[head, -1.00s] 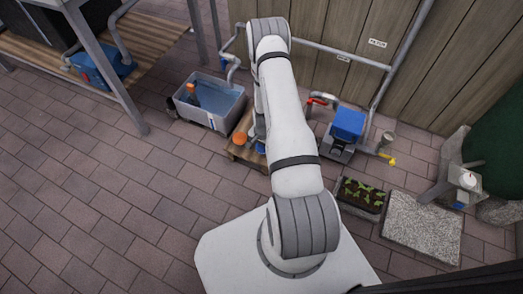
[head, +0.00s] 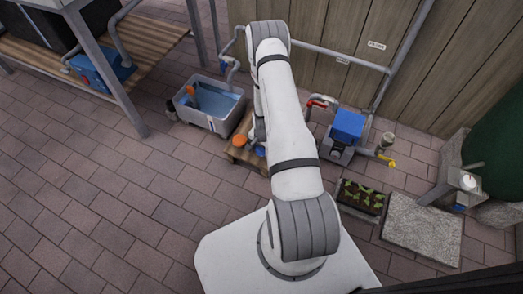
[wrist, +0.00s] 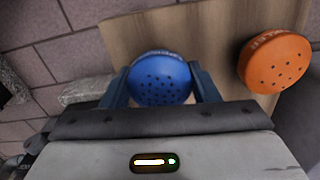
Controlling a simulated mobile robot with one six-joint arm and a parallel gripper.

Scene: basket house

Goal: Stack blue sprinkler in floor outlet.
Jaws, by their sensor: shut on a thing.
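The blue sprinkler (wrist: 160,85) is a round blue head with dark holes in its face. In the wrist view it sits between the two fingers of my gripper (wrist: 161,76), which is shut on it. Behind it is a light wooden board (wrist: 118,38). In the head view a small part of the blue sprinkler (head: 260,151) shows beside my arm, at the wooden platform (head: 237,155). My arm hides the gripper there. I cannot make out the floor outlet with certainty in either view.
An orange sprinkler (wrist: 274,60) lies right of the blue one, close to my gripper. A grey water tub (head: 207,121) stands left of the platform. A blue pump (head: 347,127), a planter (head: 361,197) and a stone slab (head: 423,228) are right. Paving at left is clear.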

